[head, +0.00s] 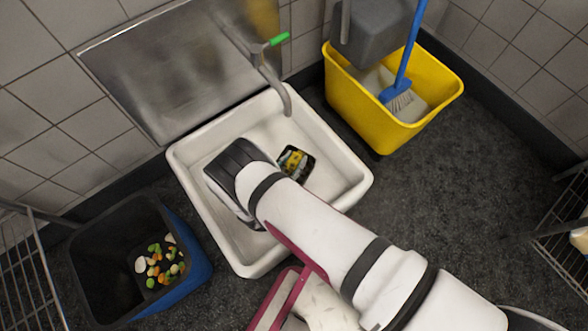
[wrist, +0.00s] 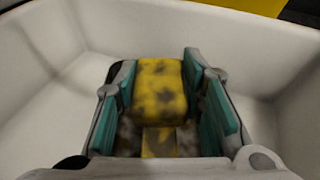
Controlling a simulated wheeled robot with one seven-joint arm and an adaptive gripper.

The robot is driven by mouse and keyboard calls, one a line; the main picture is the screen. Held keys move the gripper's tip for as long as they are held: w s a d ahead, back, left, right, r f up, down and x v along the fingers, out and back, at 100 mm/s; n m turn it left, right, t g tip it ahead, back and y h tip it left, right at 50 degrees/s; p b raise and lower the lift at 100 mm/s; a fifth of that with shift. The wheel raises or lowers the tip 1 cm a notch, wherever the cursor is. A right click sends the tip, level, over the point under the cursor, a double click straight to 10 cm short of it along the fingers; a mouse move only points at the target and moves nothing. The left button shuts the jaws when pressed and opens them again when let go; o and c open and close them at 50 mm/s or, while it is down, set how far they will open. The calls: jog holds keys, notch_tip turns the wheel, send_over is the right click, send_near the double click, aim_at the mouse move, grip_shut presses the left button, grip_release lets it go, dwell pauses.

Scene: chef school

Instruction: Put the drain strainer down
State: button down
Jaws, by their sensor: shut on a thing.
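The thing I take for the drain strainer (head: 295,163) is a small yellow and dark blotched piece with a black edge, in the white sink (head: 345,178). In the wrist view, the yellow blotched piece (wrist: 160,92) lies between the teal pads of my gripper (wrist: 170,100), which is shut on it with the fingers well apart. Pale sink walls surround it in that view. In the head view, my arm's wrist covers the sink's left middle and hides most of the gripper. Whether the piece touches the sink floor is not clear.
A tap with a green handle (head: 278,40) reaches over the sink's back edge. A yellow bucket (head: 440,97) with a blue-handled brush (head: 402,85) stands to the right. A dark bin with food scraps (head: 160,262) stands at left. Wire racks (head: 562,232) stand at the sides.

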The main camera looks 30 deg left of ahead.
jog(key=shift+f+b, duration=1.1)
jog(key=shift+f, duration=1.25)
jog(key=shift+r, duration=0.1)
jog(key=c, duration=1.1)
grip_release()
jog(key=shift+o, duration=0.2)
jog(key=shift+s+r, duration=0.1)
jog(key=shift+s, duration=0.05)
jog(key=p+v, duration=0.3)
jog(key=v, duration=0.8)
jog(key=shift+s+p, duration=0.3)
jog(key=shift+s, duration=0.05)
jog(key=shift+r, duration=0.15)
